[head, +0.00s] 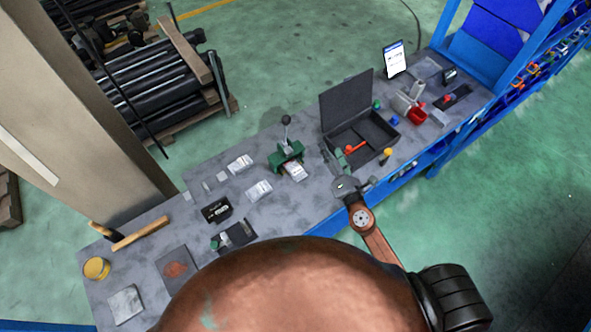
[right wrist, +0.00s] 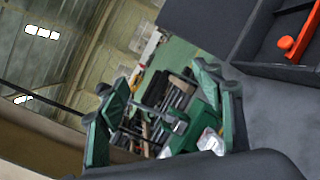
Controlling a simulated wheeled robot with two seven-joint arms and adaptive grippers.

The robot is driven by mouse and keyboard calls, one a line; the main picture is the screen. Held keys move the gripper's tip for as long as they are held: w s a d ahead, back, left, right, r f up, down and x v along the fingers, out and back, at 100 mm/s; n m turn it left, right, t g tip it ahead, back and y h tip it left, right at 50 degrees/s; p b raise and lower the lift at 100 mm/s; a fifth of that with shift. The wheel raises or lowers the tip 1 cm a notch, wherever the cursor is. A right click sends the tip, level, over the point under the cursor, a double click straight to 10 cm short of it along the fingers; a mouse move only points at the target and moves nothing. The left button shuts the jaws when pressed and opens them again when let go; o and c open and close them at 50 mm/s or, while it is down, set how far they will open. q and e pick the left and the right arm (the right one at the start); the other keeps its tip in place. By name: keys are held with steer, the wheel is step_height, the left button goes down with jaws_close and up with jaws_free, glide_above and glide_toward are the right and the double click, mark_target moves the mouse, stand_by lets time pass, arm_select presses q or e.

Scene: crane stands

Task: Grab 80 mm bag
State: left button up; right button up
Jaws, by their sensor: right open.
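Several small clear bags with whitish contents lie on the grey bench: one at the back (head: 240,163), one in front of it (head: 258,190), and one at the foot of the green hand press (head: 295,171). I cannot read their sizes, so I cannot tell which is the 80 mm bag. My right gripper (head: 338,160) is open and empty, right of the press and in front of the black case. In the right wrist view its green fingers (right wrist: 158,92) stand apart, with the press (right wrist: 205,108) and a bag (right wrist: 208,141) beyond them. My left gripper is not in view.
The open black case (head: 362,140) holds an orange-red tool. A black box (head: 216,211), a mallet (head: 140,233) and a yellow tin (head: 97,268) are on the left.

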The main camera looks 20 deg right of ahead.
steer(key=a+f+n+g+y, duration=0.3)
steer(key=a+f+n+y, duration=0.1)
steer(key=a+f+n, duration=0.35)
steer(key=n+g, duration=0.2)
steer(key=n, duration=0.3)
glide_toward(299, 173)
steer(key=w, duration=0.3)
steer(key=shift+w+a+f, duration=0.15)
steer(key=shift+w+a, duration=0.15)
steer(key=shift+w, duration=0.1)
steer(key=shift+g, duration=0.3)
steer(key=x, duration=0.7)
steer(key=shift+s+a+f, duration=0.25)
steer(key=shift+s+f, duration=0.05)
steer(key=shift+f, duration=0.05)
steer(key=shift+w+a+f, duration=0.15)
steer(key=shift+w+f, duration=0.1)
steer(key=shift+w, duration=0.15)
steer(key=shift+s, duration=0.1)
steer(key=shift+c, duration=0.6)
steer(key=c, duration=1.3)
steer(key=shift+r, duration=0.1)
steer(key=shift+c, duration=0.6)
